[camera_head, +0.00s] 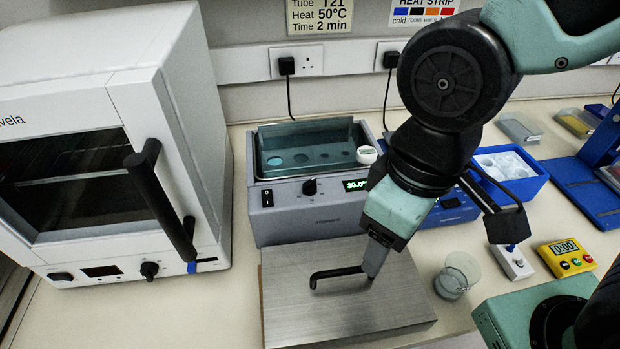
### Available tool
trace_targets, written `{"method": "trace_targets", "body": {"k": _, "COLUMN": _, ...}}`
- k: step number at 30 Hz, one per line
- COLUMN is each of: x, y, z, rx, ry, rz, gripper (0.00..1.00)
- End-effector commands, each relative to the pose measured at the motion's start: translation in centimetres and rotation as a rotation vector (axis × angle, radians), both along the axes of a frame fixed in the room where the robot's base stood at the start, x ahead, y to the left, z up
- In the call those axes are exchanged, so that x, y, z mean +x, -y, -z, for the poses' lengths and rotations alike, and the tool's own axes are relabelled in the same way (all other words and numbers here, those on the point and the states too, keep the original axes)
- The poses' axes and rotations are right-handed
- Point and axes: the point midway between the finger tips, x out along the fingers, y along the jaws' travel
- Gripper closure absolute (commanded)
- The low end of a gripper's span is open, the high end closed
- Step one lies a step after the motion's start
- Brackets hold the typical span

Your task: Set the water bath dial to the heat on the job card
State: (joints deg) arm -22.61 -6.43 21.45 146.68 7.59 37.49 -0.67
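The job card (319,16) on the wall reads Tube T21, Heat 50°C, Time 2 min. The grey water bath (290,223) stands right of the white oven. Its black dial (309,187) is on the front face, between a black rocker switch (267,198) and a green-lit display (355,184) that seems to read 30.0. My gripper (375,262) hangs down in front of the bath, to the right of and below the dial, clear of it. I see it side-on, so the gap between its fingers is hidden. My arm covers the bath's right end.
A steel slab (285,310) with a black bar handle (335,274) lies in front of the bath, beneath my gripper. A glass beaker (457,274), a yellow timer (567,257) and a blue ice tray (525,182) are to the right. The oven (190,90) bounds the left.

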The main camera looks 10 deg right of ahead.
Motion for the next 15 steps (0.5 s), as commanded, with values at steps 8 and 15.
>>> {"method": "trace_targets", "body": {"k": 8, "x": 0.0, "y": 0.0, "z": 0.0, "rx": 0.0, "ry": 0.0, "rz": 0.0, "gripper": 0.49}}
{"method": "trace_targets", "body": {"k": 15, "x": 4.4, "y": -2.8, "z": -2.9, "rx": -0.003, "ry": -0.009, "rz": 0.024, "gripper": 0.53}}
